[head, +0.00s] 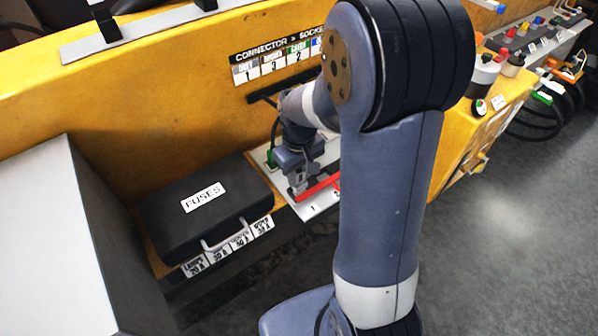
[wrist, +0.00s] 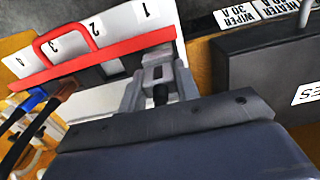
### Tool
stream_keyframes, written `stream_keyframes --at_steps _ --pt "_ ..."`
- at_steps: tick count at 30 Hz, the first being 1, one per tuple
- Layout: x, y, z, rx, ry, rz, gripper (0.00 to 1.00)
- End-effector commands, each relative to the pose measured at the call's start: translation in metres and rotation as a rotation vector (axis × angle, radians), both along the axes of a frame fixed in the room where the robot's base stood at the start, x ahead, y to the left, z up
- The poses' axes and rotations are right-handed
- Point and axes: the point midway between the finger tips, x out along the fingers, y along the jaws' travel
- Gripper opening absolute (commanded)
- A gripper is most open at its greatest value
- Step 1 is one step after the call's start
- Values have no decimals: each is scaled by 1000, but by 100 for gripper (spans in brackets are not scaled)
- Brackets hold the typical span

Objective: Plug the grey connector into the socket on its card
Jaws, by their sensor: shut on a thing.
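My gripper (wrist: 160,88) is shut on the grey connector (wrist: 158,73), with a dark cable end showing between the fingers. In the head view my gripper (head: 298,190) is low over the white numbered board, at the left end of the red bar (head: 318,187). In the wrist view the connector is beside the red bar (wrist: 100,62), near number 1 on the white board (wrist: 120,25). The connector-to-socket card (head: 275,63) seems to pair grey with 1.
A red handle (wrist: 66,40) rises by numbers 2 and 3. A black fuses case (head: 205,208) stands close by. My arm hides the board's right part in the head view.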

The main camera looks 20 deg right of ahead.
Motion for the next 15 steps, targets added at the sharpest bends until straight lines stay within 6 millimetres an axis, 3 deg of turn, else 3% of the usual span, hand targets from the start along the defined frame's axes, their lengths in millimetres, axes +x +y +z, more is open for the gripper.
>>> stream_keyframes --at_steps 15 --pt "0 0 -13 0 0 0 7"
